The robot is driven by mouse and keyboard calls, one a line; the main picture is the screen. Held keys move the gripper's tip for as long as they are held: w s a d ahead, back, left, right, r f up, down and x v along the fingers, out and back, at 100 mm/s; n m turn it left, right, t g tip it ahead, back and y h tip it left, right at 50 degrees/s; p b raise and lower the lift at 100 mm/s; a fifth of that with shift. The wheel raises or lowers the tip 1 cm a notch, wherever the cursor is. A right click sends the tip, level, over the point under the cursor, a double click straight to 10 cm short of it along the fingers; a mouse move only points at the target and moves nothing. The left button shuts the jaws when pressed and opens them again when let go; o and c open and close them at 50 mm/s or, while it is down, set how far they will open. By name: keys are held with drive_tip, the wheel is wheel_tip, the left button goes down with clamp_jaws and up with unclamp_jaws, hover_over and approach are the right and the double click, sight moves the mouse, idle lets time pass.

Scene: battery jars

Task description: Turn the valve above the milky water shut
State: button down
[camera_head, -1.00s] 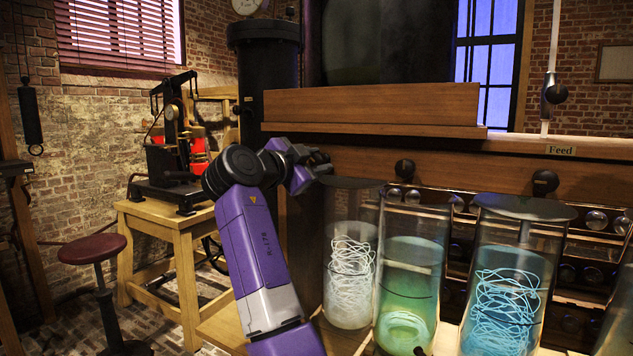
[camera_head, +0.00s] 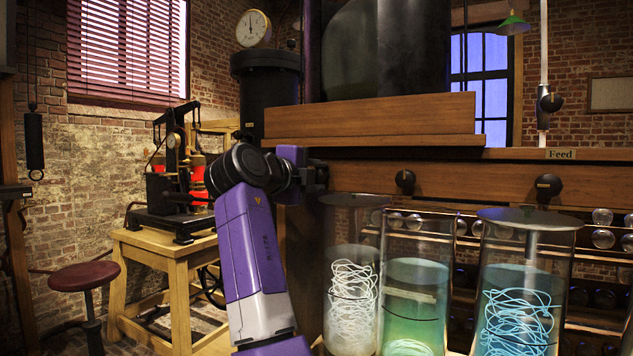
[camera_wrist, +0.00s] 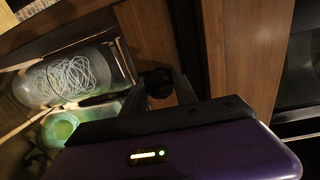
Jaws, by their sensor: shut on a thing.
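A glass jar (camera_head: 352,300) with a tangle of white strands and cloudy, whitish contents stands right of my arm. It also shows at left in the wrist view (camera_wrist: 75,78). A dark round valve knob (camera_wrist: 157,81) on the wooden beam sits between the fingers of my gripper (camera_wrist: 163,88), which is shut on it. In the head view my gripper (camera_head: 314,176) is at the beam above and left of this jar; its knob is mostly hidden there. The knob's exact angle cannot be made out.
A green jar (camera_head: 413,310) and a blue jar (camera_head: 520,300) stand to the right, with black knobs (camera_head: 405,181) and (camera_head: 548,187) on the beam above. A "Feed" label (camera_head: 561,154) is on the ledge. A stool (camera_head: 84,277) and wooden table (camera_head: 160,250) are at left.

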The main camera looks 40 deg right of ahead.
drive_tip(key=shift+f+m, duration=0.25)
drive_tip(key=shift+m, duration=0.35)
drive_tip(key=c, duration=1)
unclamp_jaws()
drive_tip(key=shift+r, duration=0.1)
drive_tip(key=shift+r, duration=0.1)
